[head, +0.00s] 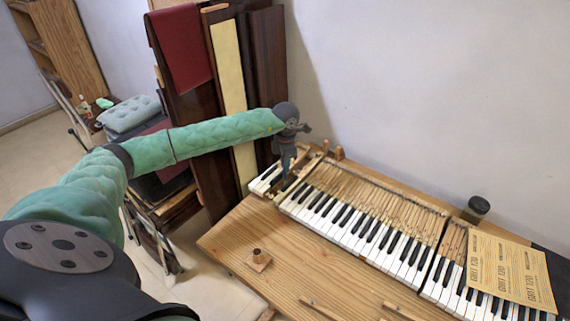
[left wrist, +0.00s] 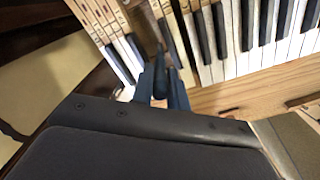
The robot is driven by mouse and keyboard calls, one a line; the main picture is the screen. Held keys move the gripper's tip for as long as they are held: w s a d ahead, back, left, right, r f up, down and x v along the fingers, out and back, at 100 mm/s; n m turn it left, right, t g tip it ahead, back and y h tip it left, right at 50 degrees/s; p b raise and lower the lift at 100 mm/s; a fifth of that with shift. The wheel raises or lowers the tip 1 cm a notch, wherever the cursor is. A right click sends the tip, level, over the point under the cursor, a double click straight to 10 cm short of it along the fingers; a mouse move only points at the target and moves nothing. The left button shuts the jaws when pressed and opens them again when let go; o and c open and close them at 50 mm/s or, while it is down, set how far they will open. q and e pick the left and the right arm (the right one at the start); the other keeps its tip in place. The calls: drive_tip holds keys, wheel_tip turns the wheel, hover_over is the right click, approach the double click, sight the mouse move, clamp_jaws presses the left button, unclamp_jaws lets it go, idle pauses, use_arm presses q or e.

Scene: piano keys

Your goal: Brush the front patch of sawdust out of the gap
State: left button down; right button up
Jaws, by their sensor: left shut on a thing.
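The piano keyboard (head: 360,222) lies along the wooden bench, with a gap (left wrist: 148,28) between a short group of keys at its left end and the main row. The gap also shows in the head view (head: 284,188). My left gripper (head: 287,168) points down at the gap's front end. In the left wrist view my left gripper (left wrist: 166,88) is shut on a slim dark thing, apparently the brush, mostly hidden between the blue fingers. I cannot make out the front patch of sawdust; the fingers cover part of the gap. My right gripper is not in view.
The wooden bench (head: 240,235) has free room in front of the keys, with a small wooden block and peg (head: 258,259) there. Yellow printed sheets (head: 510,270) lie over the right keys. A dark jar (head: 476,208) stands behind. Tall panels (head: 225,90) lean at the wall.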

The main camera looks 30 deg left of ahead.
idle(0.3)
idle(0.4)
use_arm(q)
drive_tip(key=shift+f+b, duration=0.35)
drive_tip(key=shift+f, duration=0.1)
idle(0.4)
drive_tip(key=shift+w, duration=0.2)
